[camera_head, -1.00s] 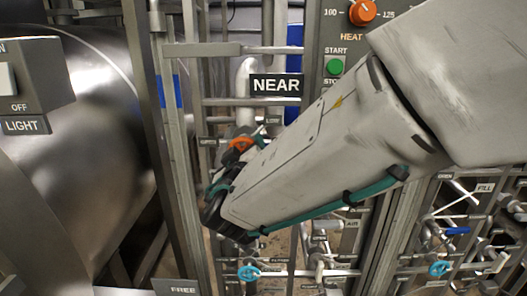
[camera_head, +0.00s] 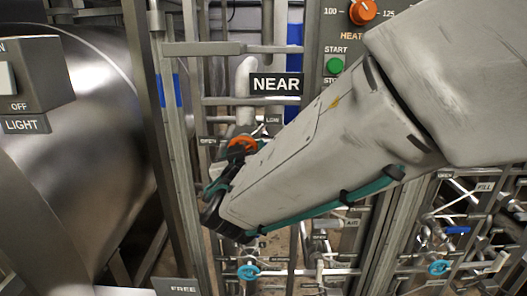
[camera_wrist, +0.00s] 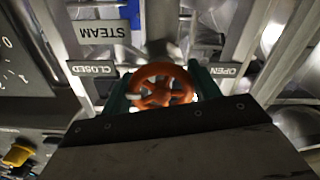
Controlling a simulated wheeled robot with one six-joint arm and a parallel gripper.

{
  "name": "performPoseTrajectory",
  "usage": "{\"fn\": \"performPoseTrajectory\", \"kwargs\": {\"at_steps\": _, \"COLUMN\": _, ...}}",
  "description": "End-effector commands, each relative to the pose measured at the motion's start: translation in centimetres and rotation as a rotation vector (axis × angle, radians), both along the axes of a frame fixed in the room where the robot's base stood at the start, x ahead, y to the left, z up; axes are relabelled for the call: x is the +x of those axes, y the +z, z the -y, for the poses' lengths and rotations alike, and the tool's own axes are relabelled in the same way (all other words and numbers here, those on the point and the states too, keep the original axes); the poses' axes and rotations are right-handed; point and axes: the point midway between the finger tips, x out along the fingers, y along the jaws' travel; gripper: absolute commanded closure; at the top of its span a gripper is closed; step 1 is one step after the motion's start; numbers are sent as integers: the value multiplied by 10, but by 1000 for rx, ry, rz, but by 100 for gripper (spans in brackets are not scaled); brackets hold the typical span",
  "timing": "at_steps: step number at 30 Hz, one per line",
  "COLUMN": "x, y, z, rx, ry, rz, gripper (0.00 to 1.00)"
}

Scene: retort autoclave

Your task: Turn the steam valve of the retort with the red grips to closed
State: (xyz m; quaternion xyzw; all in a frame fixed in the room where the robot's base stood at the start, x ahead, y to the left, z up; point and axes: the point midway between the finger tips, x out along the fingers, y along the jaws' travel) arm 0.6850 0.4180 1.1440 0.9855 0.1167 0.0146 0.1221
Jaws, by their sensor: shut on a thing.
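The steam valve has an orange-red handwheel (camera_wrist: 160,86), seen close up in the wrist view between my fingers. It also shows in the head view (camera_head: 241,145), just past the end of my arm. My gripper (camera_wrist: 157,94) has its two green fingers on either side of the wheel and is shut on it. In the wrist view, upside-down labels read STEAM (camera_wrist: 102,32), CLOSED (camera_wrist: 92,69) and OPEN (camera_wrist: 226,70). A pale mark shows on the wheel's left side, toward the CLOSED label. The lower part of the wheel is hidden behind my gripper.
A NEAR sign (camera_head: 276,85) hangs above the valve. A control panel with an orange HEAT knob (camera_head: 363,12) and green START button (camera_head: 334,65) stands at upper right. Blue handwheels (camera_head: 249,272) sit lower down. Upright frame posts (camera_head: 171,130) stand close left of my gripper.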

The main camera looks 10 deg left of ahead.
Motion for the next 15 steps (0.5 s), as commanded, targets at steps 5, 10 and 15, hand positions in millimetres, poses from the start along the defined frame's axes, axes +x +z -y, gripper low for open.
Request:
{"fn": "performPoseTrajectory", "kwargs": {"at_steps": 5, "x": -1, "y": -2, "z": 0, "rx": -1, "ry": 2, "rz": -4, "gripper": 61}}
{"fn": "performPoseTrajectory", "kwargs": {"at_steps": 10, "x": -1, "y": -1, "z": 0, "rx": -1, "ry": 1, "rz": -3, "gripper": 17}}
{"fn": "performPoseTrajectory", "kwargs": {"at_steps": 15, "x": 0, "y": -1, "z": 0, "rx": -1, "ry": 0, "rz": -2, "gripper": 17}}
